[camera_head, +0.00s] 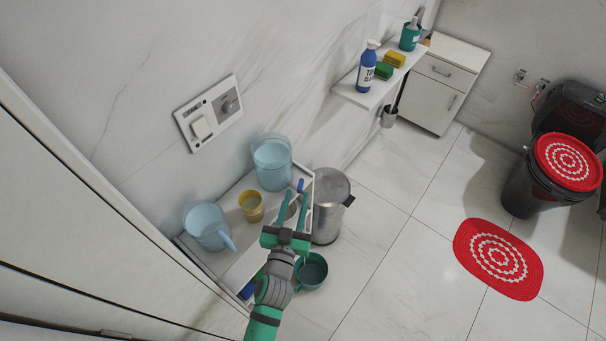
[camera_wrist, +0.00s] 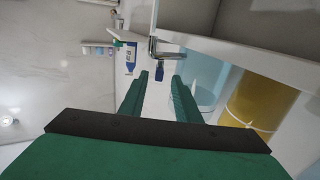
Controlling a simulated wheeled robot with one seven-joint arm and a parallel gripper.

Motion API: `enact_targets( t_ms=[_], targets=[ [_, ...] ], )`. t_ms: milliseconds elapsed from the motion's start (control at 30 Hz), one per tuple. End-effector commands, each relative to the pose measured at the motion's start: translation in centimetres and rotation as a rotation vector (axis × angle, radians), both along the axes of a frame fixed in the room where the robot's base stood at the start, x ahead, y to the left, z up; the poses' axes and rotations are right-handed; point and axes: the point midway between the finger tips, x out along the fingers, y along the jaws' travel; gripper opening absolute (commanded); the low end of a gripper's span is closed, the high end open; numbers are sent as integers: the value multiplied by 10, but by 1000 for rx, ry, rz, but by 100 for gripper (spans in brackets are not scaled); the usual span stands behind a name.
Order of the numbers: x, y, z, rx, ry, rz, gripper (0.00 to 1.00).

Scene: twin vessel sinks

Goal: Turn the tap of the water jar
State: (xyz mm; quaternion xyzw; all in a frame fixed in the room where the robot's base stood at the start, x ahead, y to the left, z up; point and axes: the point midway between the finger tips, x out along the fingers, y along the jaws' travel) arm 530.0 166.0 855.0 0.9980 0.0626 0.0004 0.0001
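The water jar (camera_head: 271,163) is light blue and stands at the back end of a white wall shelf. A blue tap lever (camera_head: 300,185) shows at its front right. The fingers point at the tap from the front. I cannot tell whether either finger touches the lever.
A yellow cup (camera_head: 251,206) and a light blue pitcher (camera_head: 208,226) stand on the shelf left of the tap. A steel bin (camera_head: 328,222) is close on the right. A teal pot (camera_head: 312,270) is beside my wrist. Floor to the right is clear up to a red mat (camera_head: 498,260).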

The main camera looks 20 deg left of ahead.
Motion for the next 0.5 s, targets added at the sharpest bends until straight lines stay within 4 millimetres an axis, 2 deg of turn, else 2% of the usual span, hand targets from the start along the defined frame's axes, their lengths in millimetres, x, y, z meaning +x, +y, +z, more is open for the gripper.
enact_targets(
  t_ms=[100,500],
  targets=[
    [16,-1,1,-2,-2,-5,30],
    [60,5,0,0,-1,-5,30]
  ],
)
